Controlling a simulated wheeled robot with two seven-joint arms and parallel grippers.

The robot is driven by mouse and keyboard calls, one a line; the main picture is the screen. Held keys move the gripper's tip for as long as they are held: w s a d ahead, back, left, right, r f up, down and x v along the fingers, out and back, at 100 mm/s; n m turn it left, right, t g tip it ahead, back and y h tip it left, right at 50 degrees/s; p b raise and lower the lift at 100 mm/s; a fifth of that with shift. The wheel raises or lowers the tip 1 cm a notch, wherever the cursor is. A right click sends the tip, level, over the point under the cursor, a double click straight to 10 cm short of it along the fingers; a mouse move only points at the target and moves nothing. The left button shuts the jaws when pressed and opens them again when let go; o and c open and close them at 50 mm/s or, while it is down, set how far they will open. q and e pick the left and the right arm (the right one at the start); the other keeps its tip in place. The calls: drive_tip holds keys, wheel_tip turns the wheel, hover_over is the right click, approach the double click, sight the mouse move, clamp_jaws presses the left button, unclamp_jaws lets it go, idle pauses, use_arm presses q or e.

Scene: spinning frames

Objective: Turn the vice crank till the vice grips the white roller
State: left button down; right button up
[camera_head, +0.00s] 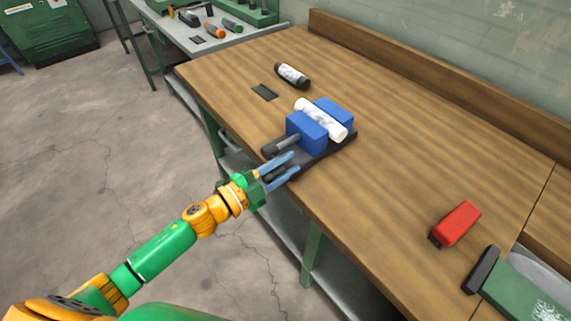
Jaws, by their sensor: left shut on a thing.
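The vice has two blue jaws (306,131) on a dark base (324,157) near the table's left edge. The white roller (321,120) lies between the jaws, its near end sticking out to the right. A grey rod (288,143) comes out of the front jaw towards my left gripper. My left gripper (293,162) is at the front end of the vice, its two blue-grey fingers shut on the vice crank. The crank's handle is mostly hidden at the fingers. I cannot tell whether the jaws touch the roller. My right gripper is not in view.
A black-and-white cylinder (292,75) and a flat black piece (264,92) lie behind the vice. A red block (456,223) and a green box (523,287) are at the right. The wooden table (400,130) is clear between. Another bench (225,42) with tools stands behind.

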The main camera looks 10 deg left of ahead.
use_arm(q)
drive_tip(key=shift+f, duration=0.15)
drive_tip(key=c, duration=0.6)
unclamp_jaws()
drive_tip(key=b+v, duration=0.1)
drive_tip(key=v, duration=0.5)
drive_tip(key=shift+f, duration=0.15)
drive_tip(key=shift+s+a, duration=0.35)
drive_tip(key=shift+s, duration=0.15)
